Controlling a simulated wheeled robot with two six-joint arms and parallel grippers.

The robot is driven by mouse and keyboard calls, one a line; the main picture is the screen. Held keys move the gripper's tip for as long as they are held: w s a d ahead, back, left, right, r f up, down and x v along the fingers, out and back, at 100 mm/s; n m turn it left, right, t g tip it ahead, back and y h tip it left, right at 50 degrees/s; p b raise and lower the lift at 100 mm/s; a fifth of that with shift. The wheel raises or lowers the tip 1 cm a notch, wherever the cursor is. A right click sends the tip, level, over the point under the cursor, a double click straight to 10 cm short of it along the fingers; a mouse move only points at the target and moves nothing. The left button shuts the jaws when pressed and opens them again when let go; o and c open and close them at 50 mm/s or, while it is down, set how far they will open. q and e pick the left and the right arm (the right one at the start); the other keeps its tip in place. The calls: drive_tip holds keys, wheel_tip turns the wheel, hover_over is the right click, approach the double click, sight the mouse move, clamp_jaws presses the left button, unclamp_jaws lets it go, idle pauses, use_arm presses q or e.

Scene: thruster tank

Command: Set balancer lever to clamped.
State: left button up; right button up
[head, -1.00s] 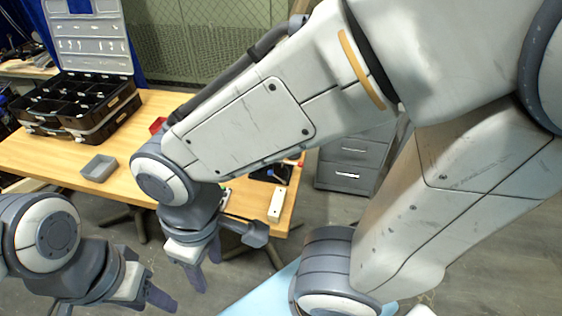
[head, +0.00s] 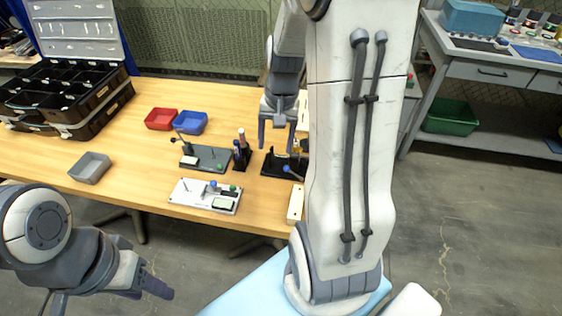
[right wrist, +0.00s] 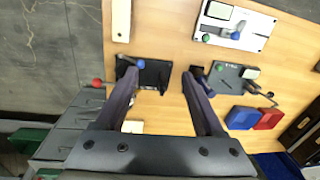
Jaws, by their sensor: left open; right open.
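A black device (head: 272,168) with a blue ball-tipped lever (head: 287,169) sits near the table's right end, partly hidden by my right arm. In the right wrist view the black device (right wrist: 155,73) lies near the left finger, its blue ball (right wrist: 122,61) beside that fingertip. A red ball (right wrist: 97,83) shows further left. No readable label tells which device is the balancer. My right gripper (head: 277,143) is open and empty, pointing down above and behind the black device. My left gripper (head: 142,268) is open and empty in front of the table.
A grey device (head: 210,158) with a raised lever, a white device (head: 195,190), and a dark holder (head: 241,157) stand left of it. Red (head: 160,119) and blue (head: 192,123) bins lie behind. A whitish block (head: 295,205) is at the front right edge.

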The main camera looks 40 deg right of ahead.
drive_tip(key=m, duration=0.2)
hover_over(290, 166)
drive_tip(key=s+a, duration=0.2)
drive_tip(key=f, duration=0.2)
drive_tip(key=d, duration=0.1)
drive_tip(key=f, duration=0.3)
drive_tip(key=f+b, duration=0.1)
drive_tip(key=f, duration=0.6)
drive_tip(key=shift+w+a, duration=0.15)
drive_tip(key=shift+a, duration=0.15)
